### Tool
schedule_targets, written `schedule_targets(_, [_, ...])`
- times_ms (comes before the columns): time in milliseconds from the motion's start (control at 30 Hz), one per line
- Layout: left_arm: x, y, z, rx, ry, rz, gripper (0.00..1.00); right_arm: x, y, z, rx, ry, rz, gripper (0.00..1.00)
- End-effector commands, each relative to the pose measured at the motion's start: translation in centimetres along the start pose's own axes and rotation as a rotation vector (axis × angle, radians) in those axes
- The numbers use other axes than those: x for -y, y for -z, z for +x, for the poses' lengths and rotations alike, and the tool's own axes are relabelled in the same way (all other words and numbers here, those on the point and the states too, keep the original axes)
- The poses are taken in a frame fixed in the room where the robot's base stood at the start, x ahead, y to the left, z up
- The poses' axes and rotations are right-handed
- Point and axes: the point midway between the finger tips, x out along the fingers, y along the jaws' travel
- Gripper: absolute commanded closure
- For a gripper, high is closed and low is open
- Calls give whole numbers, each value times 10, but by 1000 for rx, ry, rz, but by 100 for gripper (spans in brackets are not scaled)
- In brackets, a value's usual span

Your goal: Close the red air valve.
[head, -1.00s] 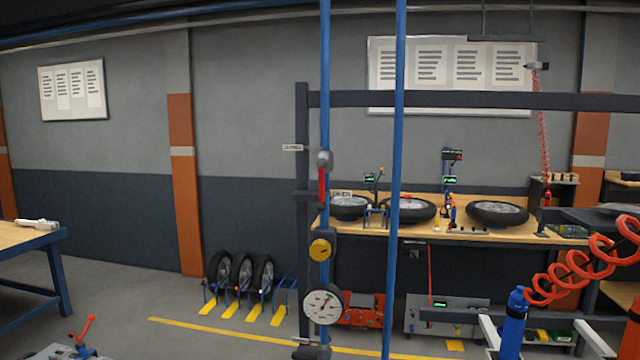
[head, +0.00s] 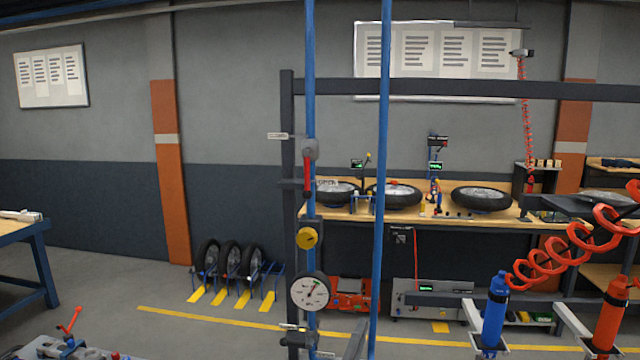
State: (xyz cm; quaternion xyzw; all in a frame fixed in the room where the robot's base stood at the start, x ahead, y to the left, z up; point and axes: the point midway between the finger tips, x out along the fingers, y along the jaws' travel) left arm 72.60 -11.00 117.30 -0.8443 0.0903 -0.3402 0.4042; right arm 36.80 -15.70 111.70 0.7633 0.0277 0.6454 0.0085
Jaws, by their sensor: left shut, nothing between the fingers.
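The red air valve (head: 308,173) is on the left blue vertical pipe. Its red lever hangs straight down, in line with the pipe, below a grey body (head: 310,149). A small white label (head: 278,136) sits to its upper left and another (head: 326,183) to its lower right; their text is hard to read. My left gripper (head: 358,326) seems to be the dark grey shape at the bottom edge, shut and empty. It is well below the valve and apart from it, and most of it is out of frame. My right gripper is not in view.
Below the valve are a yellow knob (head: 307,238), a round gauge (head: 310,292) and another fitting (head: 296,336). A second blue pipe (head: 383,180) stands to the right. Blue (head: 495,310) and red (head: 610,315) cylinders and coiled red hoses are at lower right.

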Motion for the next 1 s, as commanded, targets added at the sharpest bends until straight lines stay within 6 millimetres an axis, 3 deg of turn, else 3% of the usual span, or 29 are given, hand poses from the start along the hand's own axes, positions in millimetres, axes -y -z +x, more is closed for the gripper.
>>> schedule_targets(33, [2, 11, 29, 33, -22, 61, 100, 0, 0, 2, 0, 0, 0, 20])
schedule_targets(200, [14, 29, 99, 211, -109, 294, 100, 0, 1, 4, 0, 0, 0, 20])
schedule_targets(267, [26, 37, 119, 282, -132, 372, 100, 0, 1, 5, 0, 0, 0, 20])
schedule_targets(400, [69, 63, 152, 455, -166, 534, 100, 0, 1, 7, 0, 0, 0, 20])
schedule_targets(533, [123, 92, 162, 632, -185, 645, 100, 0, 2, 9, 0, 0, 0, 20])
schedule_targets(700, [187, 126, 150, 843, -212, 715, 100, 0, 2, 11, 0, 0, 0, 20])
schedule_targets(833, [219, 142, 136, 948, -227, 727, 100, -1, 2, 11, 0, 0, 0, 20])
schedule_targets(1000, [234, 151, 126, 1006, -240, 727, 100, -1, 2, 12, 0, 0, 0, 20])
